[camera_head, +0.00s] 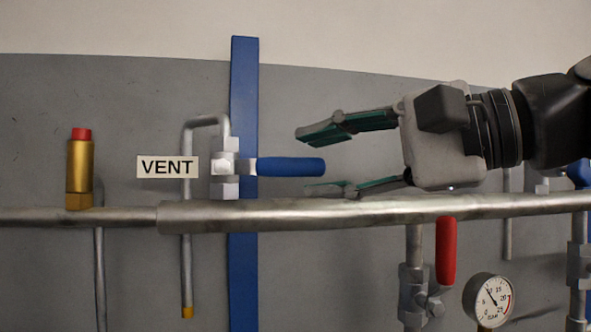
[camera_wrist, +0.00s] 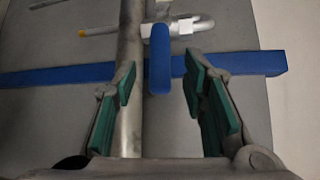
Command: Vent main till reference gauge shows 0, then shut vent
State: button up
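The vent valve's blue lever (camera_head: 290,167) points right, level and crosswise to its upright valve body (camera_head: 224,168), beside a VENT sign (camera_head: 167,167). The main pipe (camera_head: 330,212) runs level below it. My gripper (camera_head: 306,163) is open, to the right of the lever, one finger above and one below the lever's height. In the wrist view the blue lever (camera_wrist: 160,60) shows between the spread fingers, with no visible contact. A round gauge (camera_head: 490,300) sits at lower right. Its needle points up and left, near the 10 mark. No reference label is readable on it.
A red lever (camera_head: 446,250) hangs below the main pipe, left of the gauge. A brass fitting with a red cap (camera_head: 80,165) stands on the pipe at left. A blue upright bar (camera_head: 243,80) is behind the vent. More valve fittings (camera_head: 578,265) are at the right edge.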

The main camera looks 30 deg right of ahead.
aim_at(307, 165)
jog(key=shift+x, duration=2.1)
grip_shut()
